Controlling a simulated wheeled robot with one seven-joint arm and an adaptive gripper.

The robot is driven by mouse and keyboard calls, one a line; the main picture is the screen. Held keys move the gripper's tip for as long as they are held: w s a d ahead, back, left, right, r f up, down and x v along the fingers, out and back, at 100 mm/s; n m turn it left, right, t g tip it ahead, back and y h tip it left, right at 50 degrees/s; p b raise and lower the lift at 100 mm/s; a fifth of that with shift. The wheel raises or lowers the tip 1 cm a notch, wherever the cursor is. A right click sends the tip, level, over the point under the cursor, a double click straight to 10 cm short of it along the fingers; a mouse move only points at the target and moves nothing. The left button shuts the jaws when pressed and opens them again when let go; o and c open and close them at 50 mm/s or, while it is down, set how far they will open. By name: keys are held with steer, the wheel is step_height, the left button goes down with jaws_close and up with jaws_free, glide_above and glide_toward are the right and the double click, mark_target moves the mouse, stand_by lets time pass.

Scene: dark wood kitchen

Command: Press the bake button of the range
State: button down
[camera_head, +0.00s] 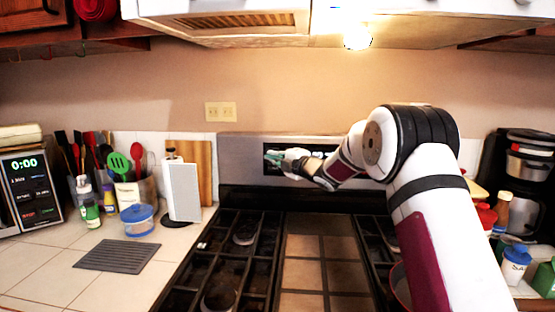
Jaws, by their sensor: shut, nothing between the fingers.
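The range has a silver back panel (238,160) with a dark control display (318,151) in its middle. The cooktop with black grates (240,255) lies in front of it. My gripper (272,157) is shut and empty, at the left part of the dark display. My arm reaches in from the lower right. The gripper and wrist cover much of the display, so the bake button cannot be made out. I cannot tell whether the fingertips touch the panel.
Left of the range stand a white holder (182,192), a blue-lidded container (137,220), utensils and bottles. A coffee maker (526,165) and jars stand at the right. The range hood (230,22) hangs above. The space over the left grates is clear.

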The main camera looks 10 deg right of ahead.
steer(key=v, duration=1)
steer(key=shift+s, duration=0.4)
steer(key=shift+a+r, duration=0.1)
steer(key=shift+a, duration=0.05)
steer(key=s+d+r+m+g+h+p, duration=0.2)
steer(key=s+r+m+h, duration=0.25)
steer(key=s+m, duration=0.4)
steer(key=s+d+r+m+g+h+p, duration=0.15)
steer(key=s+r+m+h, duration=0.3)
steer(key=s, duration=0.75)
steer(key=s+a+f+m+g, duration=0.2)
steer(key=s+m, duration=0.1)
steer(key=s, duration=0.8)
steer(key=s+a+f+m+g+p, duration=0.1)
steer(key=s+a+f+m+g, duration=0.1)
steer(key=s, duration=1)
steer(key=s+a+f+m+g+p, duration=0.1)
steer(key=s+f+m+g, duration=0.3)
steer(key=s, duration=0.8)
steer(key=shift+a+f+m+y, duration=0.2)
steer(key=shift+a+m+y, duration=0.2)
steer(key=shift+a+m, duration=0.25)
